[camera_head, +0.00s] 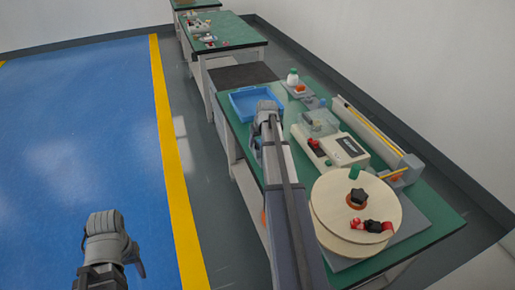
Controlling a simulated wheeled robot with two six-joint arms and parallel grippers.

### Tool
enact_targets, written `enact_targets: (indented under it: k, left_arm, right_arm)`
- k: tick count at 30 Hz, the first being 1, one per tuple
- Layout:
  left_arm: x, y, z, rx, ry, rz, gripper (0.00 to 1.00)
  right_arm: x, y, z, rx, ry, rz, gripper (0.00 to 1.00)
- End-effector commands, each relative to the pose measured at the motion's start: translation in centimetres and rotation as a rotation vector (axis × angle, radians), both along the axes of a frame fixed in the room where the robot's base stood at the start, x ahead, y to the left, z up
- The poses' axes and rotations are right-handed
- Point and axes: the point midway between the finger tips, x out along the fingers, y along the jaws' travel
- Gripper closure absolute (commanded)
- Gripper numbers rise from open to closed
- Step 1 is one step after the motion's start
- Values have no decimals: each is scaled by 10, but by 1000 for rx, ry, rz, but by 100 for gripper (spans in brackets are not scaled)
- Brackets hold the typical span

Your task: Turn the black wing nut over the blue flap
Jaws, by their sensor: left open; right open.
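A small black knob (358,196), which looks like the black wing nut, stands on an orange-red hub at the middle of the round cream reel (332,212). I cannot make out a blue flap. My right gripper (267,114) is open beside the front right part of the blue tray (238,106), away from the knob and reel. Its arm passes left of the reel. My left gripper (112,246) is open over the floor at lower left, well away from the bench. Neither gripper visibly holds anything.
Red and black parts (373,226) lie on the reel's near side. A white device (346,149), a clear box (318,122) and a long grey rail (372,125) stand on the green bench behind it. Blue floor at left is clear.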

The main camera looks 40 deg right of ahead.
Motion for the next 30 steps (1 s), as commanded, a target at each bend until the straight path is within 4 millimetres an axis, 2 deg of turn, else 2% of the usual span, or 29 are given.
enact_targets:
  k: [2, 11, 25, 30]
  left_arm:
    - [0, 0, -8, 0, 0, 0, 49]
    - [0, 0, -7, 0, 0, 0, 49]
    - [0, 0, -7, 0, 0, 0, 49]
    - [0, 0, -7, 0, 0, 0, 49]
  right_arm:
    - [3, -1, -8, 0, 0, 0, 46]
    - [3, -1, -7, 0, 0, 0, 46]
    - [3, -1, -7, 0, 0, 0, 98]
    - [3, -1, -7, 0, 0, 0, 100]
